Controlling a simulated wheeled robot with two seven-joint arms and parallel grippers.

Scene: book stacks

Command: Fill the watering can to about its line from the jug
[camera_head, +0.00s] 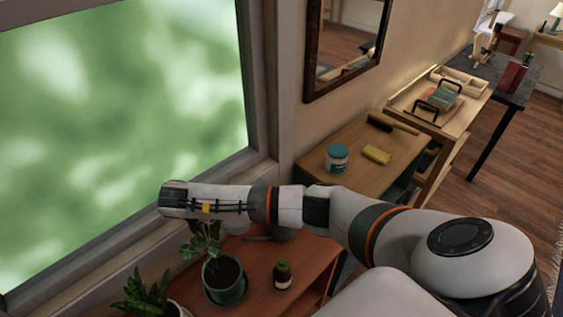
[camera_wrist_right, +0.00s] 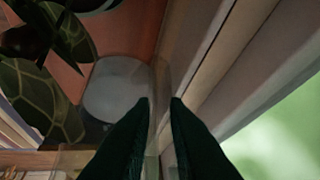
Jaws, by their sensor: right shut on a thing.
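My right gripper (camera_wrist_right: 162,102) is shut on a clear, see-through thing (camera_wrist_right: 159,78), apparently the jug, in the right wrist view. A pale grey rounded patch (camera_wrist_right: 115,90) shows beside the fingers; I cannot tell if it is water in the jug. In the head view my right arm reaches leftward along the window, and its far end hides the jug and fingers. A grey rounded thing (camera_head: 282,234) with a dark part to its left, possibly the watering can, sits partly hidden behind my arm on the reddish wooden shelf. Its fill line cannot be seen. My left gripper is out of view.
A potted plant (camera_head: 225,278) stands on the shelf under my wrist, with another plant (camera_head: 148,296) to its left. A teal-lidded jar (camera_head: 337,158) and a yellow sponge (camera_head: 377,155) are on the farther table.

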